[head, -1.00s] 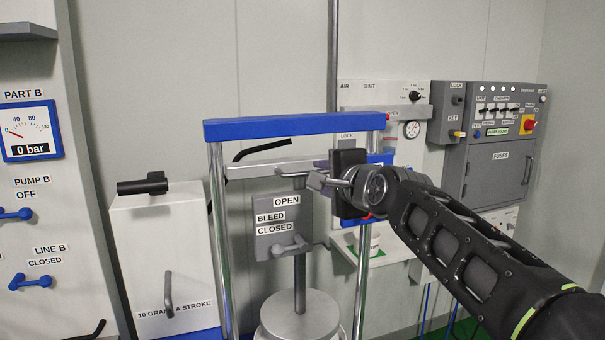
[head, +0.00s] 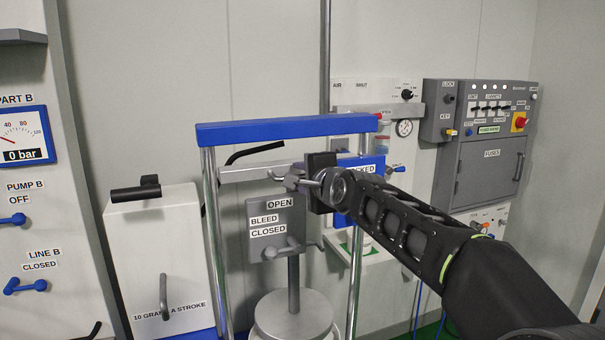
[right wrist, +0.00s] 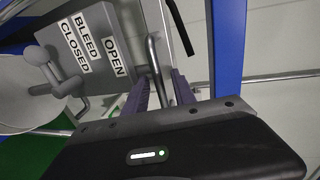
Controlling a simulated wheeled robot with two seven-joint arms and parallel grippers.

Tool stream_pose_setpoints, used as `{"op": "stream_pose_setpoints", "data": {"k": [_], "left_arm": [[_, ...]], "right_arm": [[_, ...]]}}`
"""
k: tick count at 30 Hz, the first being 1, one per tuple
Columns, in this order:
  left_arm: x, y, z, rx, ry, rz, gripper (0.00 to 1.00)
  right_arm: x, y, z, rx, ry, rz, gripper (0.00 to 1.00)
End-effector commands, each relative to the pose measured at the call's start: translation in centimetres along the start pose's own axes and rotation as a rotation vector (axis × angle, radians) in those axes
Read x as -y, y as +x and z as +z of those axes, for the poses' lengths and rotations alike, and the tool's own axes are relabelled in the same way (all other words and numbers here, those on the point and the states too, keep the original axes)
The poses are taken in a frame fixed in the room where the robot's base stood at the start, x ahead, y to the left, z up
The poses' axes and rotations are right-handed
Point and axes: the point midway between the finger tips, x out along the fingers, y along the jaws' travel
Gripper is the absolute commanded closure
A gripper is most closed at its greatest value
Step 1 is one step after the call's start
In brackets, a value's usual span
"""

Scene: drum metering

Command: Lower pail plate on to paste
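The pail plate (head: 277,319) is a round grey disc at the bottom of the press frame, on an upright grey rod (head: 293,285). Any paste below it is out of sight. My right gripper (head: 286,180) is at the crossbar, near the top of the rod and above the bleed panel (head: 262,240). In the right wrist view its two purple fingers (right wrist: 161,88) stand apart, with a bent grey bar (right wrist: 152,52) running between them. A gap seems to show beside the bar, so the fingers look open around it. My left gripper is not in view.
The press has a blue top beam (head: 285,131) and chrome posts (head: 211,235). A blue block reading "LOCKED" (head: 372,168) is behind my right arm. A white box with a handle (head: 150,250) stands left, and a grey switch cabinet (head: 490,150) hangs right.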

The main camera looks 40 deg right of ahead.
Motion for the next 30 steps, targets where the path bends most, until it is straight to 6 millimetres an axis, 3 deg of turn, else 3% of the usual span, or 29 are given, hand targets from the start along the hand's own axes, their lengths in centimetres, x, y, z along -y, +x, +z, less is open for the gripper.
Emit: {"op": "stream_pose_setpoints", "data": {"k": [7,18,30], "left_arm": [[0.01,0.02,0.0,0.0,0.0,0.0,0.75],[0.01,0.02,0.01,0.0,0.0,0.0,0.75],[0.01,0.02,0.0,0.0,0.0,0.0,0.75]], "right_arm": [[0.0,0.02,-0.01,0.0,0.0,-0.001,0.7],[-0.01,0.0,0.0,0.0,-0.001,0.0,1.0],[-0.03,0.01,0.0,0.0,-0.001,0.0,1.0]]}}
